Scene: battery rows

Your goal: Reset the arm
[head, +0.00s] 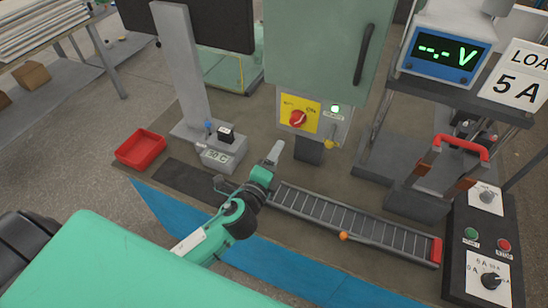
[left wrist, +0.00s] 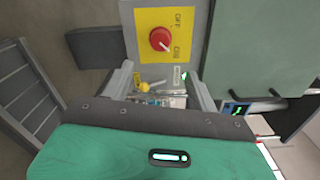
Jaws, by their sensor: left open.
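My left arm (head: 235,215), green with dark joints, comes in from the lower left and reaches over the bench. My left gripper (head: 275,153) is in front of the green cabinet, near the far left end of the slotted rail. In the left wrist view the left gripper (left wrist: 162,92) has its two grey fingers spread apart, with nothing held between them. Beyond the fingers is the yellow switch panel (left wrist: 185,20) with a red knob (left wrist: 160,40) and a small yellow key (left wrist: 150,86) below. My right gripper is not in view.
The slotted rail (head: 350,220) runs across the bench to a red end. A red tray (head: 140,148) and a 50 °C unit (head: 222,155) stand left. The green cabinet (head: 318,60) is behind.

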